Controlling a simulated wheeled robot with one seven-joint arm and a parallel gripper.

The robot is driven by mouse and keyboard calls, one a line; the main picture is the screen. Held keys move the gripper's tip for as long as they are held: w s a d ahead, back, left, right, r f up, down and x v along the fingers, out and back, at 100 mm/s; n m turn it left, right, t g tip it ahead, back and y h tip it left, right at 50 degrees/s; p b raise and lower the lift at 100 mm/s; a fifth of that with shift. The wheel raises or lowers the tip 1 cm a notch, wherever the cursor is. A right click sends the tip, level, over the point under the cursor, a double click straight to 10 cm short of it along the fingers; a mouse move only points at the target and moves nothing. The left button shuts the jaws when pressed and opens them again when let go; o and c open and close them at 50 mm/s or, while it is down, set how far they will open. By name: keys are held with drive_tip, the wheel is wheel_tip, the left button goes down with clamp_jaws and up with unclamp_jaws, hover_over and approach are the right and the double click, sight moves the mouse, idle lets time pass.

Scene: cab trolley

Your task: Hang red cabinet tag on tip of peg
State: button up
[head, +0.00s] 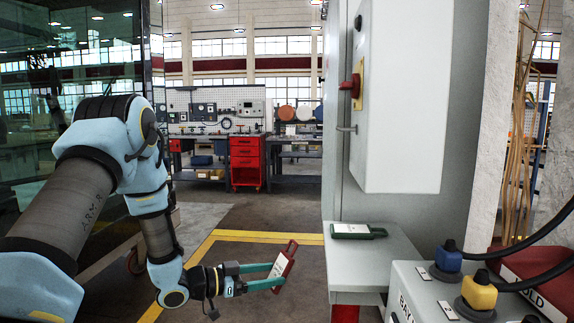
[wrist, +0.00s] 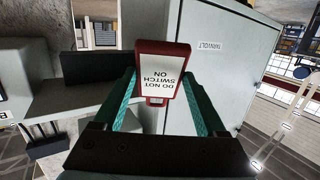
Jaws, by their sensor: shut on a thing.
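The red tag (head: 284,266), with a white face, is between the green fingertips of my gripper (head: 273,275). It is held in the air, tilted, left of the grey shelf. In the wrist view the tag (wrist: 160,72) reads "DO NOT SWITCH ON" upside down, and my gripper (wrist: 160,100) is shut on its lower part. A short metal peg (head: 346,129) sticks out left from the grey cabinet (head: 400,95), below a red switch handle (head: 354,86). The peg is above and to the right of the tag, well apart from it. I cannot pick out the peg in the wrist view.
A green tag (head: 352,231) lies on the grey shelf (head: 375,265) under the cabinet. A grey box with blue (head: 448,258) and yellow (head: 479,291) cable plugs stands at the lower right. A glass panel (head: 70,80) is at the left. The floor between is clear.

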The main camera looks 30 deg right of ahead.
drive_tip(key=shift+d+r+g+h, duration=0.3)
drive_tip(key=shift+r+g, duration=0.1)
drive_tip(key=shift+r, duration=0.25)
drive_tip(key=d+r+m+g, duration=0.1)
drive_tip(key=r+g, duration=0.1)
drive_tip(key=r, duration=0.1)
drive_tip(key=s+d+r+m+g, duration=0.1)
drive_tip(key=r+g, duration=0.1)
drive_tip(key=r, duration=0.2)
drive_tip(key=s+d+r+m+g, duration=0.1)
drive_tip(key=r+m, duration=0.1)
drive_tip(key=r, duration=0.2)
drive_tip(key=shift+d+r+g+h, duration=0.1)
drive_tip(key=shift+d+g+h, duration=0.2)
drive_tip(key=shift+g, duration=0.1)
wheel_tip(320, 180, up, 17)
drive_tip(key=s+a+m+g, duration=0.1)
drive_tip(key=s+m+g, duration=0.1)
drive_tip(key=g, duration=0.3)
drive_tip(key=shift+s+d+f+b, duration=0.2)
drive_tip(key=shift+s+d+f, duration=0.15)
drive_tip(key=shift+s+d, duration=0.8)
drive_tip(key=shift+s+d+f+b, duration=0.25)
drive_tip(key=shift+s+d+f, duration=0.1)
drive_tip(key=shift+s+d, duration=0.75)
drive_tip(key=shift+s+d+f+b, duration=0.2)
drive_tip(key=shift+s+d+f, duration=0.15)
drive_tip(key=shift+s+d, duration=0.8)
drive_tip(key=shift+w+d, duration=0.1)
drive_tip(key=shift+d, duration=0.1)
